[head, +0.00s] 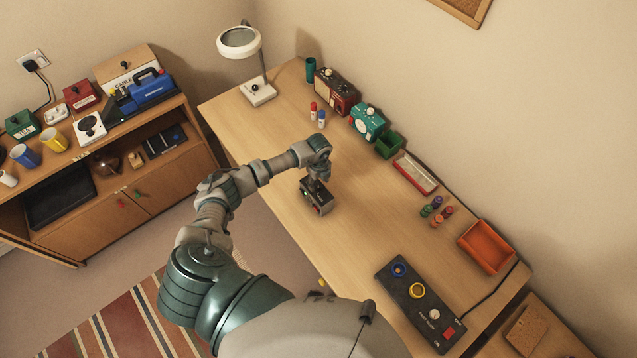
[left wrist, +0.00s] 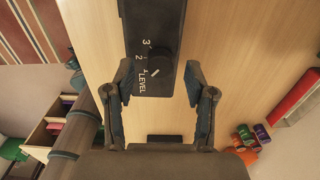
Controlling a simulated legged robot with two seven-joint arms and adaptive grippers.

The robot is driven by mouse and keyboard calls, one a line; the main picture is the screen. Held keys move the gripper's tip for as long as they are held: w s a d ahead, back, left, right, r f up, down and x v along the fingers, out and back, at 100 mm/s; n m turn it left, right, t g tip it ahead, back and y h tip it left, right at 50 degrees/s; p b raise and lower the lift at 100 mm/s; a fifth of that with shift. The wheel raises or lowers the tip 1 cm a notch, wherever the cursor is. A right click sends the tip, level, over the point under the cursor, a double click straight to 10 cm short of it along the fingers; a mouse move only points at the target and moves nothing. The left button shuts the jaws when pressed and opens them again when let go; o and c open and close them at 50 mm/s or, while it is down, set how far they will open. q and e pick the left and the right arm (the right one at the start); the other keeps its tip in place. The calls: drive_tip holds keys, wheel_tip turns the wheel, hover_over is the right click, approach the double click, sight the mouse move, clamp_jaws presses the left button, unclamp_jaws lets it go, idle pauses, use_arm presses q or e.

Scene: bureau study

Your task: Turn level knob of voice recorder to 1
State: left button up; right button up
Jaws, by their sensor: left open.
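The voice recorder (head: 316,198) is a small dark box on the desk, near its front edge. In the left wrist view the recorder (left wrist: 151,20) shows a dark face with the word LEVEL and the marks 2 and 3. Its round black level knob (left wrist: 161,61) has a short white line, near a small mark that I cannot read surely. My left gripper (head: 317,178) is just above the recorder. In the left wrist view the gripper (left wrist: 160,80) is open, with one finger on each side of the knob end. I cannot tell whether the fingers touch the box. My right gripper is out of view.
The desk (head: 365,220) is clear around the recorder. A dark control panel (head: 420,305) lies at the near right. An orange tray (head: 486,247), several small spools (head: 437,211) and a red-and-white case (head: 415,174) lie along the back. A lamp (head: 258,90) stands at the far left corner.

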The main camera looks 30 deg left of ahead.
sight(319, 184)
use_arm(q)
wheel_tip(319, 184, up, 10)
drive_tip(key=shift+r, duration=0.25)
idle(0.5)
